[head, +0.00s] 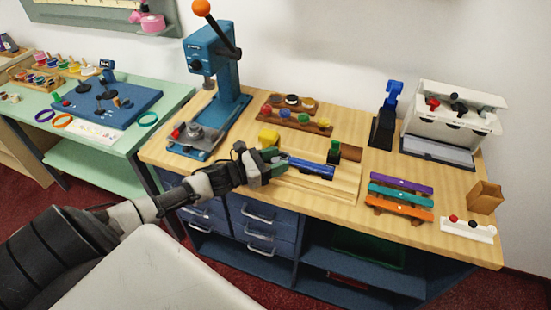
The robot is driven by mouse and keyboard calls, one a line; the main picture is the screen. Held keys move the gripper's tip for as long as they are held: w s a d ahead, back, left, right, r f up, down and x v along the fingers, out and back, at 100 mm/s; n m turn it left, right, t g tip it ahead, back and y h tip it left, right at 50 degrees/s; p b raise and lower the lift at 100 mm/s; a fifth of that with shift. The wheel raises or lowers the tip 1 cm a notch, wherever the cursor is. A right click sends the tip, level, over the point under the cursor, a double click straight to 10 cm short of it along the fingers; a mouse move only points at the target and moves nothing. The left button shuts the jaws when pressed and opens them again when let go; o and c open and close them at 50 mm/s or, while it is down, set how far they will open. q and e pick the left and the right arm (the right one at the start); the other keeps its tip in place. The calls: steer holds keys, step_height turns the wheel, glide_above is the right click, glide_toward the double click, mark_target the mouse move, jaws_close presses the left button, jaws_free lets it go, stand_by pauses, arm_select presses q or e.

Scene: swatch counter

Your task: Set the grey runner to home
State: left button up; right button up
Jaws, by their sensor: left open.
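My left gripper (272,160) is open at the left end of a blue bar (312,166) on a pale wooden board (318,187), near the front of the counter. Its dark fingers and a greenish patch there overlap, so I cannot tell what lies between them or whether they touch anything. I cannot make out a grey runner for certain; the gripper may hide it. No home mark is readable. My right gripper is not in view.
A blue lever press (222,70) stands at left. Purple, teal and orange bars (402,190) lie to the right. A white machine (455,115) stands at the back right. Wood between the bars and right edge is partly clear.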

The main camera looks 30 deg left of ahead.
arm_select(q)
jaws_close()
steer(key=w+d, duration=0.1)
steer(key=d, duration=0.5)
steer(key=w+d+b, duration=0.1)
steer(key=w+d, duration=0.1)
steer(key=d, duration=0.4)
steer(key=w+d+b, duration=0.1)
steer(key=d, duration=0.5)
steer(key=shift+w, duration=0.2)
steer(key=shift+d, duration=0.6)
steer(key=shift+c, duration=1.8)
jaws_free()
steer(key=o, duration=0.4)
steer(key=shift+w+d, duration=0.15)
steer(key=shift+d, duration=0.05)
steer(key=shift+c, duration=0.2)
steer(key=shift+a, duration=0.1)
